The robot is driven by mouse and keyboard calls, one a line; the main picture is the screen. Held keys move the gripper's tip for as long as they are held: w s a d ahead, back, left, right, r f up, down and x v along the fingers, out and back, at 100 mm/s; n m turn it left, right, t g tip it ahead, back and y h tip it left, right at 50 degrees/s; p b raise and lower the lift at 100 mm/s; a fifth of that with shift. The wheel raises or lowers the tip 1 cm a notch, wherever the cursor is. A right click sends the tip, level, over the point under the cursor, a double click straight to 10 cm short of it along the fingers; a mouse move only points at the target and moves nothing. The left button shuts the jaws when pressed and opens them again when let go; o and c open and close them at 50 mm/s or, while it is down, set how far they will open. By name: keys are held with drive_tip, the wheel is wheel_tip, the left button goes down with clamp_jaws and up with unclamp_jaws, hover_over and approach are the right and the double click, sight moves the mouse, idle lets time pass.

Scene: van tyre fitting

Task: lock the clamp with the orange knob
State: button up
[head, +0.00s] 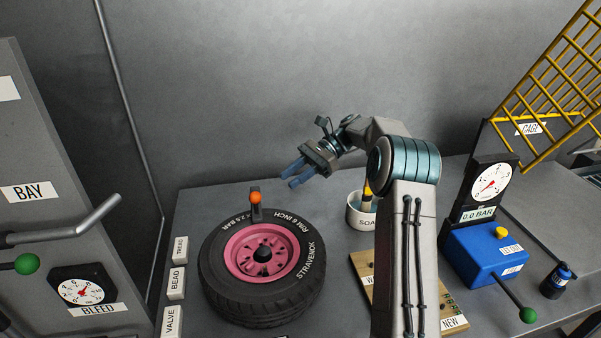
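The orange knob (256,197) sits on top of a short dark clamp lever (256,213) at the far edge of the tyre. The lever looks upright. The black tyre (214,277) lies flat on the bench with its pink rim (238,254) facing up. My gripper (289,176) is above and to the right of the knob, apart from it. Its two blue fingers are spread with nothing between them. The foot of the clamp is hidden behind the tyre.
A white soap pot (358,217) with a brush stands behind my arm. A blue inflator box (480,254) with a gauge and a yellow cage (560,85) are at the right. Labelled blocks (176,283) stand left of the tyre. The bench behind the tyre is clear.

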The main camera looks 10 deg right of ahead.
drive_tip(key=shift+v, duration=1.15)
drive_tip(key=s+a+r+n+t+h, duration=0.1)
drive_tip(key=s+a+r+n+h, duration=0.2)
drive_tip(key=s, duration=0.4)
drive_tip(key=s+a+r+n+t+h, duration=0.1)
drive_tip(key=s+a+n+t+h, duration=0.1)
drive_tip(key=s+h, duration=0.35)
drive_tip(key=s+d+f+n+t+h, duration=0.2)
drive_tip(key=s+n, duration=0.2)
drive_tip(key=s, duration=0.6)
drive_tip(key=s+d+f+n+t+h, duration=0.2)
drive_tip(key=s+n, duration=0.3)
drive_tip(key=s, duration=0.6)
drive_tip(key=shift+s+d+f+t, duration=0.15)
drive_tip(key=shift+d+f+t, duration=0.2)
drive_tip(key=shift+d, duration=0.2)
